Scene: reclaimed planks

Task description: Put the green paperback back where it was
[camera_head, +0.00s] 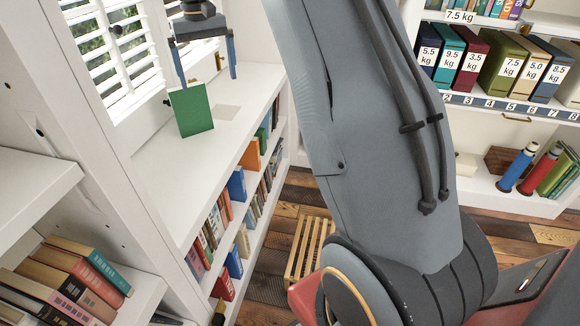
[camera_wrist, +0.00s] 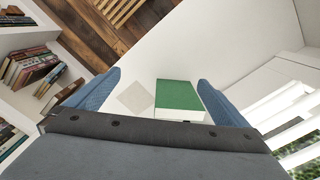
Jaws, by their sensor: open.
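The green paperback (camera_head: 192,111) is on the white ledge below the shuttered window and looks upright in the head view. In the wrist view the green paperback (camera_wrist: 179,94) shows its green cover and a pale page edge. My gripper (camera_head: 208,77) is open above the ledge with its fingers pointing down. In the wrist view the paperback appears between the spread fingers of my gripper (camera_wrist: 156,92), closer to the right one. The head view does not clearly show whether the left finger touches it. A pale beige square (camera_head: 228,113) lies flat on the ledge beside the paperback.
Shelves below the ledge hold several books, including an orange one (camera_head: 250,156). A stack of books (camera_head: 75,278) lies at lower left. Weight-labelled binders (camera_head: 502,67) stand on the right bookcase. A wooden slatted crate (camera_head: 308,249) is on the floor. The ledge (camera_head: 175,172) is otherwise clear.

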